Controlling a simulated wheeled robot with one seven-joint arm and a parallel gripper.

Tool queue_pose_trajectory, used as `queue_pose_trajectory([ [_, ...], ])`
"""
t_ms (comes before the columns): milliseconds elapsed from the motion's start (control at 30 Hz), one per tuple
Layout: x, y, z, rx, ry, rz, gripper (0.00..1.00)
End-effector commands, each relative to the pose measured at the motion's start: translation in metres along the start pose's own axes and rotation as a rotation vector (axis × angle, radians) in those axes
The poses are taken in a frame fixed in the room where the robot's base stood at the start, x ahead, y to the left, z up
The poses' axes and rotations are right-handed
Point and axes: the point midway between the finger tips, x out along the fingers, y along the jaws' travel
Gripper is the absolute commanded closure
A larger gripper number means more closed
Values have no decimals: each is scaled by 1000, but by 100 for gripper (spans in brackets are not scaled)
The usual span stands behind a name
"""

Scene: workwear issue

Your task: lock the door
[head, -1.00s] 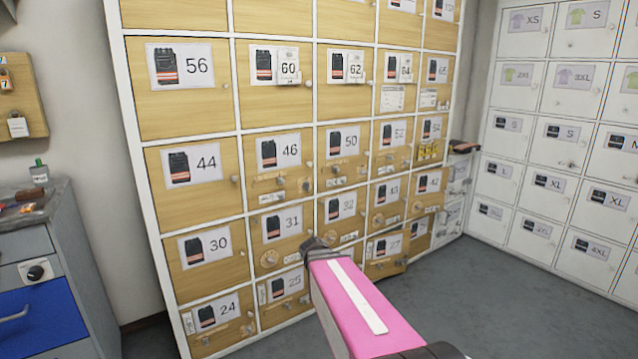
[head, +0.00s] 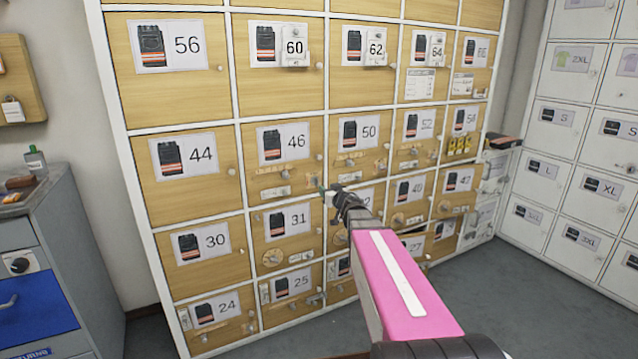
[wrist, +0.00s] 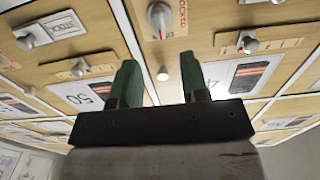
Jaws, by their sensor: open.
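The doors are pale wood locker doors with numbered vest cards; which one the task means is not clear. My gripper (head: 330,191) is at the cabinet front where doors 46 (head: 235,165), 50, 31 and 32 meet, and hides part of door 32. In the wrist view my gripper (wrist: 159,62) has its two green fingers apart with nothing held. A small round knob (wrist: 163,74) shows between the fingers, apart from them. Beyond it is a grey turn knob (wrist: 159,16) on a tan plate with red lettering. The card 50 (wrist: 97,90) is left of the fingers.
Several doors carry small knobs and latch plates that stick out. Door 27 (head: 414,246) at lower right seems slightly ajar. White lockers (head: 560,150) stand at right, a grey drawer unit (head: 40,240) at left. Grey floor (head: 470,300) is clear at lower right.

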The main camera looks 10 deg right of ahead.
Motion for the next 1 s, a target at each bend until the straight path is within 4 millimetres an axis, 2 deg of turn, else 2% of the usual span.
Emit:
queue_pose_trajectory([
  [33,11,1,0,0,1,-1,58],
  [300,59,2,0,0,0,0,58],
  [433,78,1,1,0,0,0,58],
  [600,89,1,0,0,0,2,58],
  [833,89,1,0,0,0,2,58],
  [867,89,1,0,0,0,2,62],
  [900,89,1,0,0,0,2,75],
  [967,89,1,0,0,0,2,94],
  [1000,89,1,0,0,0,2,99],
])
